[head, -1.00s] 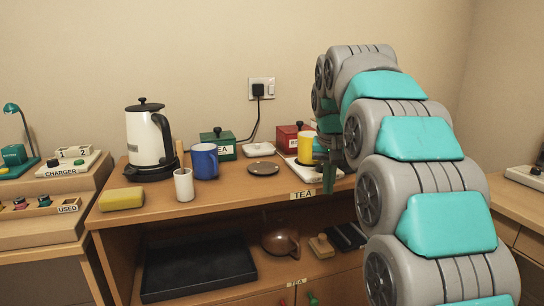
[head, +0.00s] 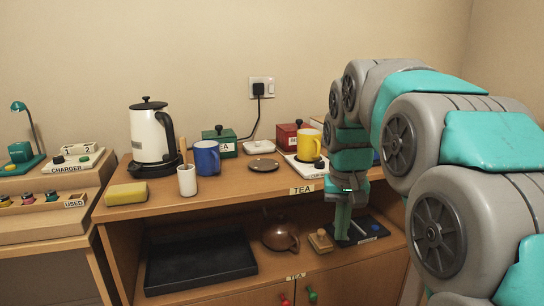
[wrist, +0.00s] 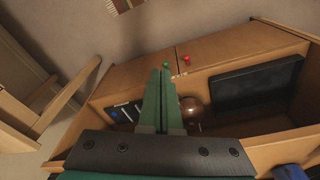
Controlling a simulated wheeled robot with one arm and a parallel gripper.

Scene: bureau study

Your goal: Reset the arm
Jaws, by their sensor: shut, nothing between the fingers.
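My gripper (head: 342,232) hangs pointing down in front of the tea cabinet, at the right part of its open shelf. In the wrist view its two green fingers (wrist: 160,75) lie side by side, shut, with nothing between them. My arm arches in from the right side of the head view and covers the right part of the cabinet top. The yellow mug (head: 308,143) stands on a white pad just left of my wrist, apart from it as far as I can see.
The cabinet top (head: 235,185) holds a kettle (head: 148,138), blue mug (head: 206,158), white cup (head: 187,180) and yellow sponge (head: 126,194). The shelf holds a black tray (head: 200,265), brown teapot (head: 280,236) and wooden block (head: 320,242). A charger desk stands left.

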